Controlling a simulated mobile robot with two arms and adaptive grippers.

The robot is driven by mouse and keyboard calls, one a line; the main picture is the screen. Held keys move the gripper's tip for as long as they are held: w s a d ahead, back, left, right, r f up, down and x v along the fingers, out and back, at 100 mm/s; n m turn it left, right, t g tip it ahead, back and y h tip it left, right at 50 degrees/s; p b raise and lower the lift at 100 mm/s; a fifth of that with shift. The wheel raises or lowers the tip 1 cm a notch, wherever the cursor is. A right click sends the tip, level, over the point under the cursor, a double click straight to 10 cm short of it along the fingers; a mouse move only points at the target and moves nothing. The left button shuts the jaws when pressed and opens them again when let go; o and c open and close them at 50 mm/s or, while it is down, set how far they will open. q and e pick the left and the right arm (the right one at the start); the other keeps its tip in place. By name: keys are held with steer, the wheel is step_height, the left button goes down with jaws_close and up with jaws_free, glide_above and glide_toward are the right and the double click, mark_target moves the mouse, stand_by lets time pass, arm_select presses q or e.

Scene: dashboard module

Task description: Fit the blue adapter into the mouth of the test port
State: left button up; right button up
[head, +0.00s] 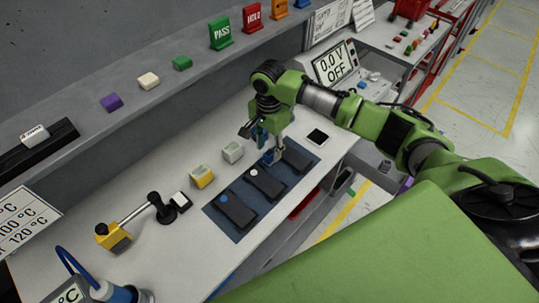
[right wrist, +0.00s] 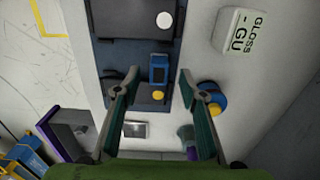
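My right gripper (head: 270,150) hangs over the right end of the dark blue mat (head: 212,211). In the right wrist view its fingers (right wrist: 160,90) are wide apart with nothing clamped between them. A small blue block, which looks like the adapter (right wrist: 158,68), shows between and beyond the fingertips, apart from both. It is at the dark module (right wrist: 132,60) with a yellow dot; I cannot tell whether it rests on it or is fitted into something. In the head view the blue piece (head: 268,157) is partly hidden by the gripper. I cannot make out the port's mouth. My left gripper is out of view.
Two more dark modules, with a blue dot (head: 236,210) and a white dot (head: 265,183), lie on the mat. A grey block (head: 232,152) and yellow block (head: 201,176) stand behind. A round yellow-and-blue item (right wrist: 214,100) is close by the right-hand finger in the wrist view.

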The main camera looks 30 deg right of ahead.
step_height(320, 180, down, 2)
steer(key=shift+s+d+f, duration=0.1)
steer(key=shift+f, duration=0.35)
jaws_close()
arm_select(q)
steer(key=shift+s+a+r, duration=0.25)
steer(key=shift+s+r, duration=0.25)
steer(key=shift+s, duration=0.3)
arm_select(e)
steer(key=shift+r, duration=0.1)
